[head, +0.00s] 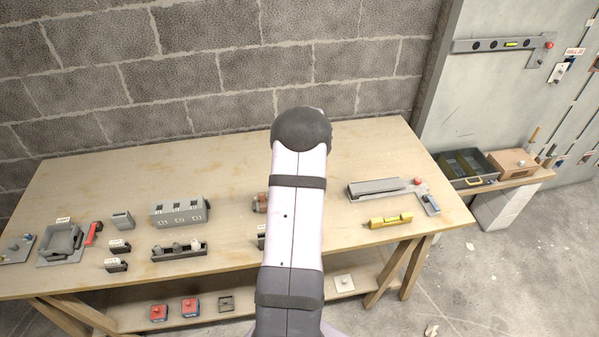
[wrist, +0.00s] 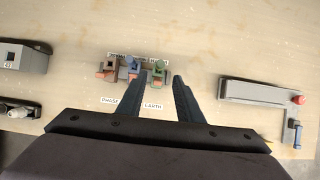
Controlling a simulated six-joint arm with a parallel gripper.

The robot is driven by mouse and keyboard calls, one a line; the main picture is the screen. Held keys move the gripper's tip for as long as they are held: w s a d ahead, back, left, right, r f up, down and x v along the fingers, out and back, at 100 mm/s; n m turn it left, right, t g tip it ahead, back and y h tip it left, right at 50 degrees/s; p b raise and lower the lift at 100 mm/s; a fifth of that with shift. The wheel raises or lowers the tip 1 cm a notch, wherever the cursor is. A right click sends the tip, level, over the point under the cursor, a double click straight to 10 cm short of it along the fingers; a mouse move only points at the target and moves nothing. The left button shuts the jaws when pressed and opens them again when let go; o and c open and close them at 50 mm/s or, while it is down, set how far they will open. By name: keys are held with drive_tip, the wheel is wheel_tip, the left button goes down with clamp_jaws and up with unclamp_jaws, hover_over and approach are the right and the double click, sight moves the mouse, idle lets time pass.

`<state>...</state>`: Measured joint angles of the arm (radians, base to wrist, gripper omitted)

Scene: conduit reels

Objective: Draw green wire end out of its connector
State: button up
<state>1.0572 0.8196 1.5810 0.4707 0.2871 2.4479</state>
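In the wrist view a small connector group (wrist: 133,82) sits on the bench, with a brown-orange part (wrist: 107,71), a blue part (wrist: 131,64) and a green part (wrist: 159,68). The green part is at the right end, above a label that seems to read EARTH (wrist: 153,106). In the head view my arm hides most of this area and my gripper.
A grey block with a red knob (wrist: 262,92) stands right of my fingers. Bare wood lies between.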

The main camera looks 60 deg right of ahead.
drive_tip(key=b+x, duration=0.2)
drive_tip(key=x, duration=0.2)
drive_tip(key=shift+d+f+b, duration=0.1)
drive_tip(key=shift+f+b, duration=0.2)
drive_tip(key=shift+f, duration=0.1)
drive_tip(key=shift+p+x, duration=0.35)
drive_tip(key=shift+x, duration=0.9)
drive_tip(key=shift+w, duration=0.1)
drive_tip(key=shift+c, duration=0.6)
clamp_jaws()
drive_tip(key=shift+r+p, duration=1)
drive_tip(key=shift+p, duration=0.1)
wheel_tip(320, 180, up, 7)
drive_tip(key=p, duration=0.7)
drive_tip(key=shift+w+f, duration=0.1)
drive_tip(key=shift+f, duration=0.05)
